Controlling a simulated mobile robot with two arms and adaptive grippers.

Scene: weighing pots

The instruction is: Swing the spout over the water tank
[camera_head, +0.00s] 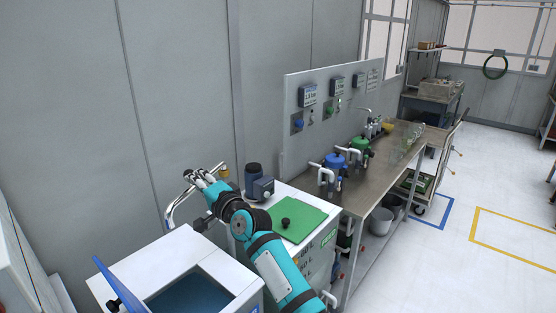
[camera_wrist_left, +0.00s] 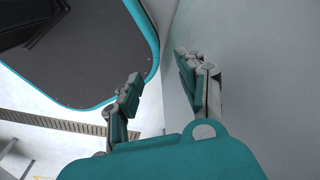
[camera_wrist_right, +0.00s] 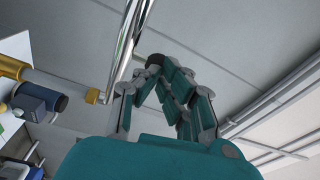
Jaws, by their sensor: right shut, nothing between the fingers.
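The chrome spout (camera_head: 180,201) is a bent pipe that runs from a brass fitting (camera_head: 224,170) down and left. Its lower end shows near the back edge of the white water tank (camera_head: 150,264), whose opening shows dark blue inside; I cannot tell whether the end is over the tank. My right gripper (camera_head: 191,176) is shut and empty beside the upper part of the spout. In the right wrist view the spout (camera_wrist_right: 129,45) passes close to the left of the closed fingers (camera_wrist_right: 158,68); contact is unclear. My left gripper (camera_wrist_left: 158,70) is open and empty, seen only in its wrist view.
A white cabinet with a green mat (camera_head: 299,222) and a dark pump (camera_head: 258,183) stands right of the tank. A metal bench (camera_head: 386,152) with blue and green pots is beyond. A grey wall is close behind the spout.

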